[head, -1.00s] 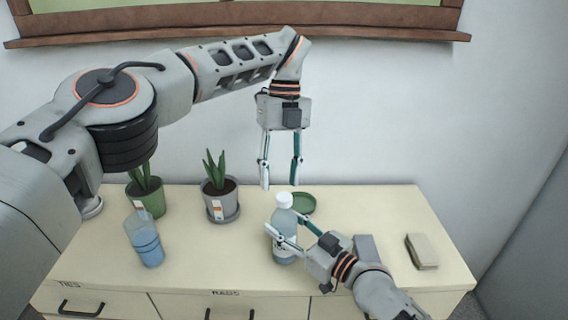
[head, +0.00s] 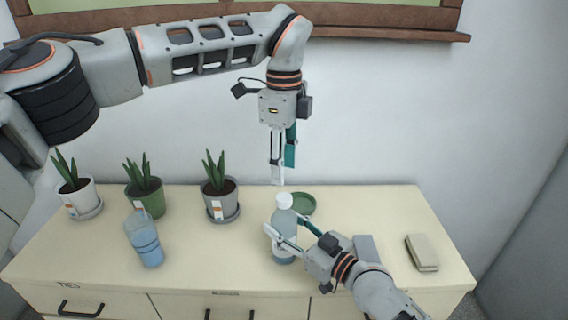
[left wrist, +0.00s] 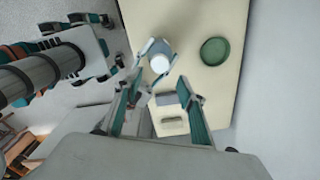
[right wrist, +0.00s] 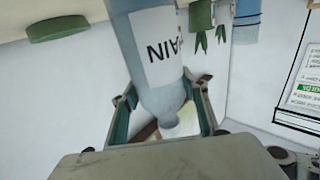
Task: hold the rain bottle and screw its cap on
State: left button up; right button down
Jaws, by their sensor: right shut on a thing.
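The label shows "AIN" on the bottle (right wrist: 158,50) in the right wrist view. A white cap (head: 284,201) sits on top of its neck; I cannot tell how tight. My right gripper (head: 283,230) is shut around the bottle's body from the front right. My left gripper (head: 282,178) is open and empty, pointing down just above the cap. In the left wrist view the cap (left wrist: 160,64) lies beyond the fingertips, close to the line between them.
A green dish (head: 302,204) lies right behind the bottle. A grey block (head: 365,246) and a beige block (head: 421,252) lie right. The dresser top (head: 205,266) is clear in front.

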aim_at(284, 197)
pick_arm(q)
jog(key=shift+f, duration=4)
